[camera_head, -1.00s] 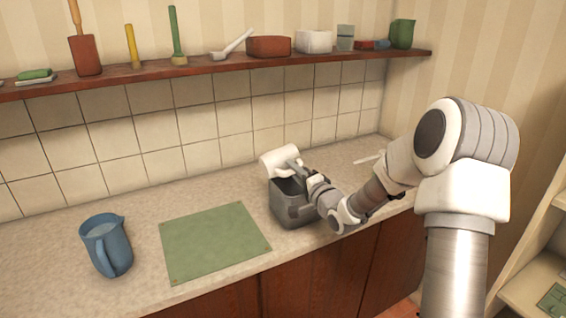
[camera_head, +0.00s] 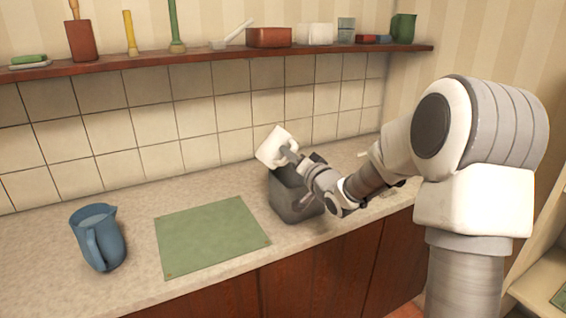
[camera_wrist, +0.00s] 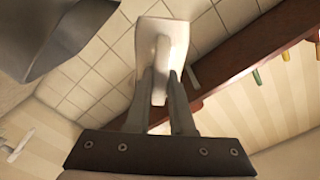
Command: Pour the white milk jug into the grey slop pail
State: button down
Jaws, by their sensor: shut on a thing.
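The white milk jug (camera_head: 273,147) is in the air over the back left rim of the grey slop pail (camera_head: 291,199), tilted. Its mouth and any milk inside cannot be made out. My gripper (camera_head: 291,156) is shut on the jug's handle, to the right of the jug. In the wrist view the jug (camera_wrist: 164,33) is at top centre, with its handle between the fingers of my gripper (camera_wrist: 161,79). The pail (camera_wrist: 45,35) fills the upper left there. In the head view it stands upright on the counter, its inside mostly hidden.
A blue jug (camera_head: 99,240) with pale liquid stands at the left of the counter (camera_head: 130,195). A green mat (camera_head: 212,237) lies flat between it and the pail. A shelf (camera_head: 215,57) with several items runs along the tiled wall above.

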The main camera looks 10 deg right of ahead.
jog(key=shift+r+n, duration=0.15)
jog(key=shift+n, duration=0.45)
jog(key=shift+a+f+n+b, duration=0.15)
jog(key=shift+f+n+b, duration=0.35)
jog(key=shift+b, duration=0.65)
jog(key=shift+r+n+b, duration=0.1)
jog(key=shift+n+b, duration=0.5)
jog(key=shift+b, duration=0.1)
jog(key=shift+s+a+n+b, duration=0.1)
jog(key=shift+a+n+b, duration=0.05)
jog(key=shift+n+b, duration=0.9)
jog(key=shift+r+n, duration=0.3)
jog(key=shift+n, duration=0.15)
